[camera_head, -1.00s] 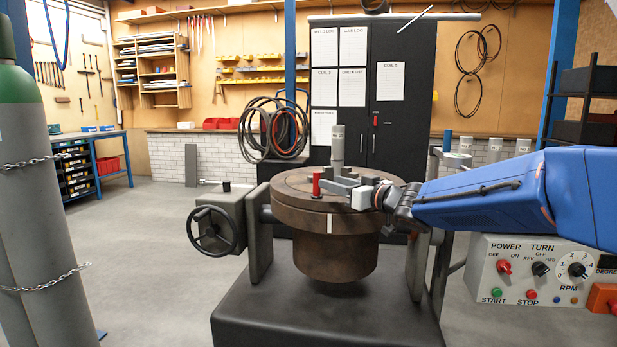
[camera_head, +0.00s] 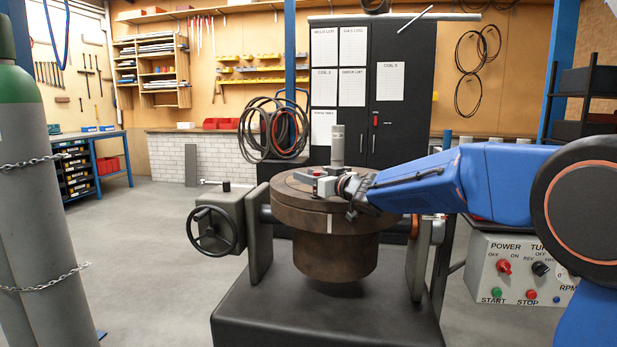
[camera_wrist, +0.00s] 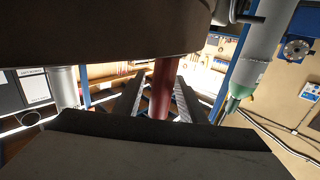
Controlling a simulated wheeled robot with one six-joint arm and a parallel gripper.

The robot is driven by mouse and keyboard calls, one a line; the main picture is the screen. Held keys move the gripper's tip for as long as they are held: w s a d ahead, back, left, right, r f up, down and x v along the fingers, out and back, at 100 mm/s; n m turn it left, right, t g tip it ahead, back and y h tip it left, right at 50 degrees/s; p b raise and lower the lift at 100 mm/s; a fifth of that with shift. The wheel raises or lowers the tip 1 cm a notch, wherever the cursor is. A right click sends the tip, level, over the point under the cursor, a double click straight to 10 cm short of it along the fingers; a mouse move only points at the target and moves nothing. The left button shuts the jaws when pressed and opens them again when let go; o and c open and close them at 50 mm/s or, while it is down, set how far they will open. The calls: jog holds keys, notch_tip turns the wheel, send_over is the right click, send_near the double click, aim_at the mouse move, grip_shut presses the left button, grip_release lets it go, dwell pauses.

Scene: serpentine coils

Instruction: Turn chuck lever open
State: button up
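The round brown chuck table (camera_head: 295,207) sits on its stand in the middle of the head view. The red chuck lever (camera_head: 316,173) stands on top of it, mostly hidden behind my gripper (camera_head: 318,181). In the wrist view the red lever (camera_wrist: 162,88) stands between the two grey fingers of my gripper (camera_wrist: 158,98). Narrow gaps seem to show beside it, so the fingers look open around it. The underside or edge of a large dark round body, likely the chuck table (camera_wrist: 100,28), fills the top of the wrist view.
A grey cylinder (camera_head: 338,145) stands upright on the table behind my gripper. A handwheel (camera_head: 213,231) is on the left of the stand. A control box (camera_head: 500,285) stands at the right, partly behind my arm.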

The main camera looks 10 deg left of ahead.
grip_shut()
jog(key=shift+d, duration=0.15)
jog(key=d, duration=0.4)
jog(key=s+d, duration=0.1)
jog(key=d, duration=0.7)
jog(key=shift+s+d, duration=0.2)
jog(key=shift+s, duration=0.05)
jog(key=shift+w+d, duration=0.15)
jog(key=shift+d, duration=0.5)
jog(key=shift+r, duration=0.25)
